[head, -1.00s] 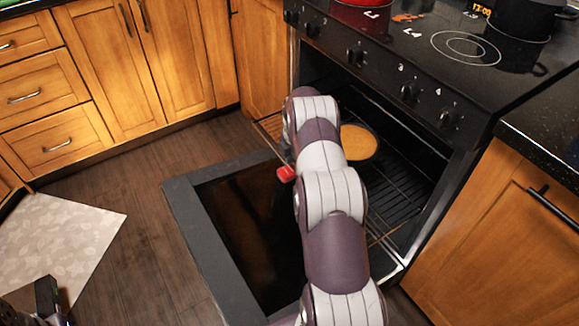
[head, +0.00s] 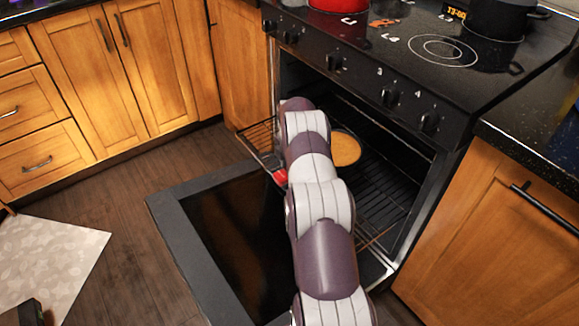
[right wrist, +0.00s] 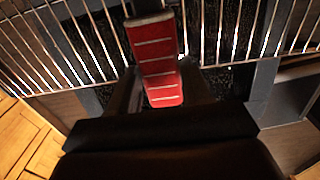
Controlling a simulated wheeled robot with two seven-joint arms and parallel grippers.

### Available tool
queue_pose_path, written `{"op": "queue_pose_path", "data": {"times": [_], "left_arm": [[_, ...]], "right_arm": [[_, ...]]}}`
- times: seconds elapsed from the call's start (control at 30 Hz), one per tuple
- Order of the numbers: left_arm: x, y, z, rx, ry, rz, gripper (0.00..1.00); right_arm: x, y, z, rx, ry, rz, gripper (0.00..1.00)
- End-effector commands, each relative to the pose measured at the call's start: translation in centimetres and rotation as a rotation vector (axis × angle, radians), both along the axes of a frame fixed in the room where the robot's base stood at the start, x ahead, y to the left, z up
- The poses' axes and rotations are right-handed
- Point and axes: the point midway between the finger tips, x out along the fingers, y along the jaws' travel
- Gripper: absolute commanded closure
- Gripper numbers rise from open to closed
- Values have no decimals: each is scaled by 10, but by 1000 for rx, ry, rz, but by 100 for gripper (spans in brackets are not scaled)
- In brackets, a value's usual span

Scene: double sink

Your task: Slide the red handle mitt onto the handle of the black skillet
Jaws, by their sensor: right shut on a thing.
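The red handle mitt (right wrist: 158,62) is between the fingers of my right gripper (right wrist: 160,92), which is shut on it. The mitt also shows as a small red patch beside my right arm in the head view (head: 280,176). The black skillet (head: 345,150), with a golden-brown filling, sits on the oven rack just right of my arm. In the right wrist view a dark bar meets the mitt's far end; I cannot tell how far the mitt is around the handle. A dark part of my left gripper (head: 30,312) shows at the lower left, mostly cut off.
The oven door (head: 180,240) is folded down. The wire rack (head: 385,195) lies below and around the mitt. The stove top (head: 420,35) overhangs the oven opening and carries a red pot (head: 338,4) and a black pot (head: 498,18).

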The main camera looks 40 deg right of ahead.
Motion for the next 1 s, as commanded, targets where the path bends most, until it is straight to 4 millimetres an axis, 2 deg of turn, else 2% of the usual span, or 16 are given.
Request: {"op": "queue_pose_path", "data": {"times": [0.03,0.1,0.33,0.43,0.57,0.7,0.8,1.0], "left_arm": [[0,0,0,0,0,0,62],[0,0,0,0,0,0,62],[0,0,0,0,0,0,62],[0,0,6,0,0,0,62],[0,0,33,0,0,0,62],[0,0,72,0,0,0,62],[0,0,93,0,-1,0,62],[0,0,112,0,0,0,62]], "right_arm": [[0,0,0,0,0,0,42],[0,0,0,0,0,0,22],[0,0,0,0,0,0,22],[0,0,8,0,-1,0,22],[0,0,40,-1,-1,0,22],[0,0,85,0,-1,0,22],[0,0,108,0,0,0,22],[0,0,128,0,1,0,22]]}}
